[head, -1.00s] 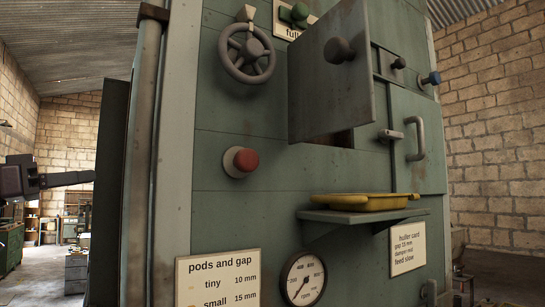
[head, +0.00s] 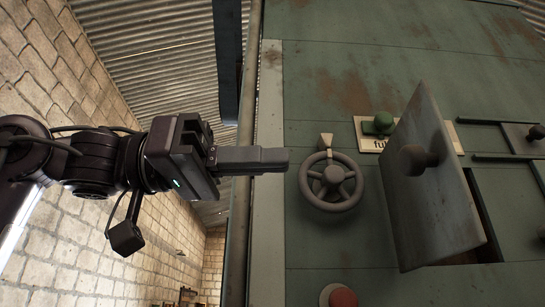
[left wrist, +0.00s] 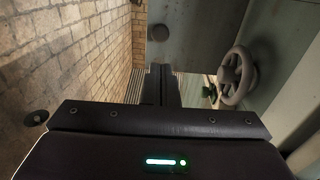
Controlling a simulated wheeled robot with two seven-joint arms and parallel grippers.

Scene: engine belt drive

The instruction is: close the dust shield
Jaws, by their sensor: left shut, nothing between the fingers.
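The dust shield (head: 437,205) looks to be the grey hinged plate with a dark round knob (head: 415,160). It stands swung out from the green machine front, with a dark opening (head: 487,215) partly showing behind it. In the left wrist view the plate (left wrist: 190,28) and its knob (left wrist: 159,33) show beyond the fingertips. My left gripper (head: 286,161) is shut and empty. It is left of the handwheel and the shield, apart from the shield in the head view. Its closed fingers also show in the left wrist view (left wrist: 160,72). My right gripper is not in view.
A handwheel (head: 331,195) sits on the panel between my left gripper and the shield. A green knob (head: 380,123) on a label plate is above it. A red button (head: 340,297) shows at the bottom edge. A brick wall (head: 45,235) is at the left.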

